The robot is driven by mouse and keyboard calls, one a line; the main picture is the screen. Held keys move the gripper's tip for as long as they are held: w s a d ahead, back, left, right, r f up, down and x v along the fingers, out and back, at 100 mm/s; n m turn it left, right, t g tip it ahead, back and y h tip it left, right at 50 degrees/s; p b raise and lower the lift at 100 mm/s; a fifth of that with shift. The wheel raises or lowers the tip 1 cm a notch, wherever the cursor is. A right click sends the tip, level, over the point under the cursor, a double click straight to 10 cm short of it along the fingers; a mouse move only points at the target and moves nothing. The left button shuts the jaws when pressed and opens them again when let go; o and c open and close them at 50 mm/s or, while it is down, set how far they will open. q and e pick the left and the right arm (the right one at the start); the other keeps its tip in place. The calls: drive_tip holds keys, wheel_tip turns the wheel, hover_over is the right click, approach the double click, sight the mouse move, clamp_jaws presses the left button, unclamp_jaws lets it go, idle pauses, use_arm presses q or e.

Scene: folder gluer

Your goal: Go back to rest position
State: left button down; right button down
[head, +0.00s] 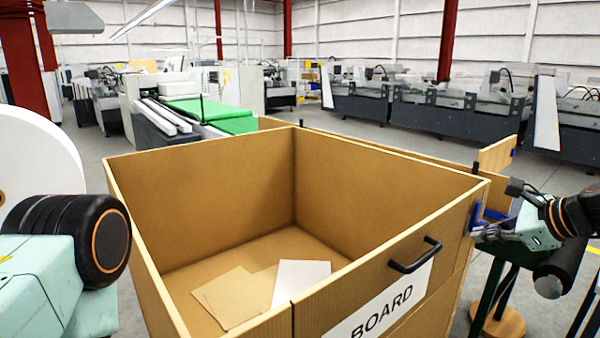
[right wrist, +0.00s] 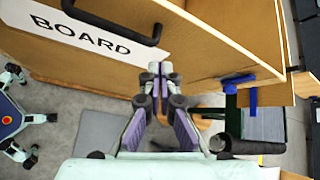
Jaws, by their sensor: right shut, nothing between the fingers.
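My right gripper (head: 476,222) is at the right of the head view, beside the near right corner of a large cardboard bin. In the right wrist view its fingertips (right wrist: 160,70) are together with nothing between them. They are near the outer face of the bin; I cannot tell whether they touch it. Part of my left arm shows at the lower left of the head view, but its gripper is out of the picture.
The open bin (head: 208,160) has a black handle (head: 415,256) and a BOARD label (head: 385,303). Brown sheets (head: 228,297) and a white sheet (head: 300,280) lie inside. Blue brackets (right wrist: 240,90) sit beside it. A machine with green belts (head: 215,115) stands behind.

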drive_tip(key=s+a+f+n+g+h+b, duration=0.1)
drive_tip(key=s+a+f+n+b, duration=0.25)
drive_tip(key=f, duration=0.55)
drive_tip(key=s+a+f+n+g+h+b, duration=0.1)
drive_tip(key=s+f+n+h+b, duration=0.1)
drive_tip(key=s+f+n, duration=0.6)
drive_tip(key=s+a+f+n+g+h+b, duration=0.1)
drive_tip(key=a+f+n+b, duration=0.2)
drive_tip(key=f, duration=0.8)
drive_tip(key=s+a+f+n+g+b, duration=0.3)
drive_tip(key=s+f+n+b, duration=0.1)
drive_tip(key=s+f, duration=0.8)
drive_tip(key=s+a+f+n+g+b, duration=0.3)
drive_tip(key=s+f+n+b, duration=0.2)
drive_tip(key=s+f, duration=0.7)
drive_tip(key=s, duration=0.4)
drive_tip(key=shift+s+h+b, duration=0.3)
drive_tip(key=shift+b, duration=0.1)
